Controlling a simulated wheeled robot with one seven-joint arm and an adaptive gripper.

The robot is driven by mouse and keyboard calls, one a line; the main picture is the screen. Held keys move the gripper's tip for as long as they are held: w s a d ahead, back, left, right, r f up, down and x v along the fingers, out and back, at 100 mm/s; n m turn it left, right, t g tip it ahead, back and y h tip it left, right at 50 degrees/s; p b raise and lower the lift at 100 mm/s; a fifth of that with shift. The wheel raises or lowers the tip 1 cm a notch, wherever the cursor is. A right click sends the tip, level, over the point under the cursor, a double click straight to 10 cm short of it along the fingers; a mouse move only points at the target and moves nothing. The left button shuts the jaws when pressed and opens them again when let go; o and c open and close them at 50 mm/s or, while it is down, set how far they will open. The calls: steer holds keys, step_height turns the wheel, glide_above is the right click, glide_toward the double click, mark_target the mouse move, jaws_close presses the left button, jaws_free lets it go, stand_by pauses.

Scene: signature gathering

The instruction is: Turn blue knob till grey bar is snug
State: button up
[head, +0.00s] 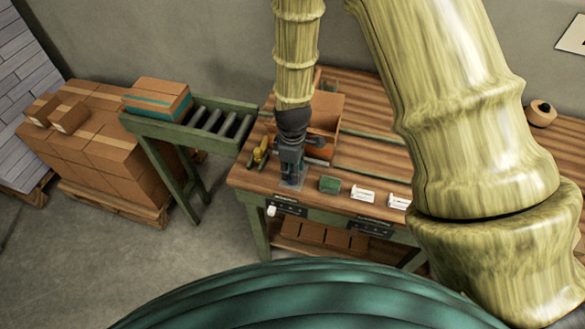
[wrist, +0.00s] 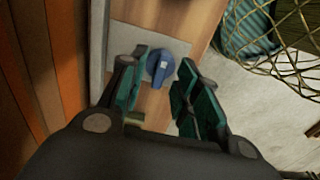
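The blue knob (wrist: 160,67) sits on a pale grey plate (wrist: 150,38) in the wrist view. My gripper (wrist: 162,85) is open, with one dark green finger on each side of the knob in the picture. I cannot tell whether either finger touches it. A grey strip (wrist: 97,45), possibly the grey bar, runs along the plate's left side beside brown cardboard. Whether it is snug cannot be told. In the head view my gripper (head: 292,178) points down over the near left part of the wooden bench (head: 257,181); the knob is not discernible there.
An open cardboard box (head: 325,115) stands behind my gripper. A yellow item (head: 261,151) lies to its left. A green block (head: 330,184) and white cards (head: 362,195) lie to its right. A roller conveyor (head: 215,120) adjoins the bench's left end.

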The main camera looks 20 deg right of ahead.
steer(key=shift+f, duration=0.5)
jaws_close()
